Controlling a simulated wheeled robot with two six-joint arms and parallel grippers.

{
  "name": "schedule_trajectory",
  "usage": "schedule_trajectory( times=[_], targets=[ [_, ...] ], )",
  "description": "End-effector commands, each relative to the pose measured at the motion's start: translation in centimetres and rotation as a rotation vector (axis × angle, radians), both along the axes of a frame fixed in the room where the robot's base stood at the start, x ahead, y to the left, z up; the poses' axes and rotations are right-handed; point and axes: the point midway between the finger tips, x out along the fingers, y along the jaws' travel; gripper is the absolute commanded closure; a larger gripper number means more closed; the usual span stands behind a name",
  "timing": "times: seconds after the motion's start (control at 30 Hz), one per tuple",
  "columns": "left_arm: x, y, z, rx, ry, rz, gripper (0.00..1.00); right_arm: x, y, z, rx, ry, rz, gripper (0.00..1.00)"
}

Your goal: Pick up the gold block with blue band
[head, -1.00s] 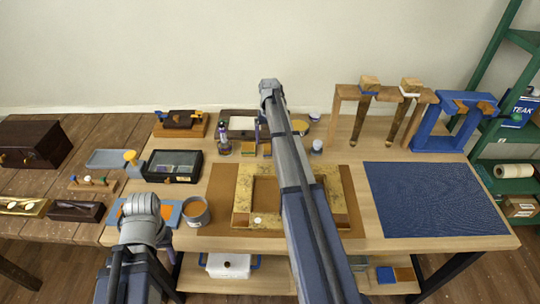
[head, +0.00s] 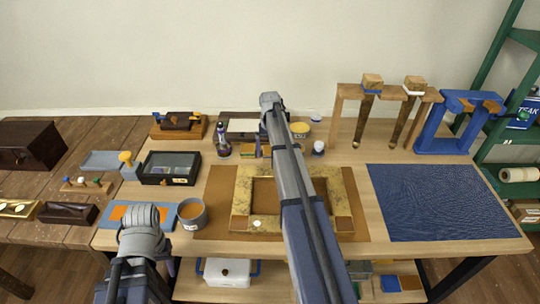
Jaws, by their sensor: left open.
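A gold-brown block with a blue band (head: 372,80) sits on top of the wooden rack at the back right, with a dark handle-like piece hanging beneath it. A similar block with a white band (head: 413,84) sits to its right. My left gripper (head: 171,267) is at the lower left by the table's front edge, mostly hidden by my own arm, open and far from the block. My right arm reaches up through the middle of the view. Its gripper cannot be made out, and nothing of mine touches the block.
A gilt frame (head: 241,224) lies on a brown mat mid-table, partly behind my right arm. A blue mat (head: 440,203) covers the right side. A blue stand (head: 434,132) is right of the wooden rack (head: 339,112). A grey pot (head: 192,214) stands near the left gripper.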

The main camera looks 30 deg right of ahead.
Motion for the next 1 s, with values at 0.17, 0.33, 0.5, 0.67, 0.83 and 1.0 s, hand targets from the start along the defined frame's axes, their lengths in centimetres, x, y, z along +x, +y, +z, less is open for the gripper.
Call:
schedule_trajectory(
  times=[0.17, 0.33, 0.5, 0.67, 0.83, 1.0],
  targets=[
    [0.0, 0.0, 0.0, 0.0, 0.0, 0.0, 0.5, 0.0, 0.0, 0.0, 0.0, 0.0, 0.0, 0.26],
    [0.0, 0.0, 0.0, 0.0, 0.0, 0.0, 0.5, 0.0, 0.01, 0.0, 0.0, 0.0, 0.0, 0.45],
    [0.0, 0.0, 0.0, 0.0, 0.0, 0.0, 0.5, 0.0, 0.01, 0.0, 0.0, 0.0, 0.0, 0.64],
    [0.0, 0.0, 0.0, 0.0, 0.0, 0.0, 0.5, 0.0, 0.0, 0.0, 0.0, 0.0, 0.0, 0.82],
    [0.0, 0.0, 0.0, 0.0, 0.0, 0.0, 0.5, 0.01, 0.0, 0.0, 0.0, 0.0, 0.0, 0.86],
    [0.0, 0.0, 0.2, 0.0, 0.0, 0.0, 0.5, 0.0, 0.0, 0.2, 0.0, 0.0, 0.0, 0.86]
  ],
)
